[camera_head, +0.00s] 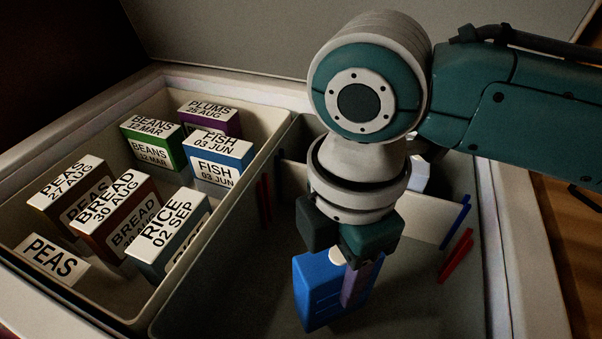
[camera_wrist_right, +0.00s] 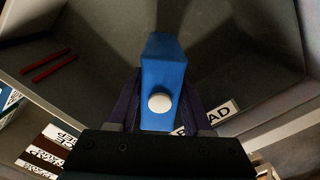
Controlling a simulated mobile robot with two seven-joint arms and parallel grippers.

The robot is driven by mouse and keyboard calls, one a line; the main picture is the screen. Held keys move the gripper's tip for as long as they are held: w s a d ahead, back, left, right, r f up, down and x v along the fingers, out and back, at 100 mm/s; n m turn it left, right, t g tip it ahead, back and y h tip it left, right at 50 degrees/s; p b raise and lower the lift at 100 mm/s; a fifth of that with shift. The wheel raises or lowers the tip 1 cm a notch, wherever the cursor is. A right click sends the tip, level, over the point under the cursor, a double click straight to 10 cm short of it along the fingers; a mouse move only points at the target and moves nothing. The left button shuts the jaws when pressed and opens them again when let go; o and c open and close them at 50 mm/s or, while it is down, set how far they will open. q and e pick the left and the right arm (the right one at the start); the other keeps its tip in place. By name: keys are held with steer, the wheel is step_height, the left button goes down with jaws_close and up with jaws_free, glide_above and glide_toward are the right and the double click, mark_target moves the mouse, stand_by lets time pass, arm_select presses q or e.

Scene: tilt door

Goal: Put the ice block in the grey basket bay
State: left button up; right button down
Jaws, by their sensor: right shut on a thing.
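A blue block with a white round cap, which looks like the ice block (camera_head: 318,290), is held by my right gripper (camera_head: 348,278). It also shows in the right wrist view (camera_wrist_right: 161,65), between the fingers of the right gripper (camera_wrist_right: 160,100). The block hangs tilted inside or over the dark grey bay (camera_head: 225,300) of the chest, right of the cream basket. I cannot tell whether it touches the floor. My arm hides part of the bay behind it. My left gripper is not in view.
The cream basket (camera_head: 150,300) on the left holds several labelled boxes, such as the rice box (camera_head: 168,235) and the fish box (camera_head: 220,158). A pale divider (camera_head: 425,212) crosses the bay behind my gripper. Red strips (camera_head: 456,255) and blue strips (camera_head: 455,222) mark the right wall.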

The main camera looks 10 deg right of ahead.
step_height(320, 180, down, 4)
steer(key=shift+f+b, duration=0.2)
steer(key=shift+b, duration=0.6)
steer(key=shift+f, duration=0.1)
steer(key=shift+f, duration=0.15)
steer(key=shift+c, duration=1.6)
jaws_free()
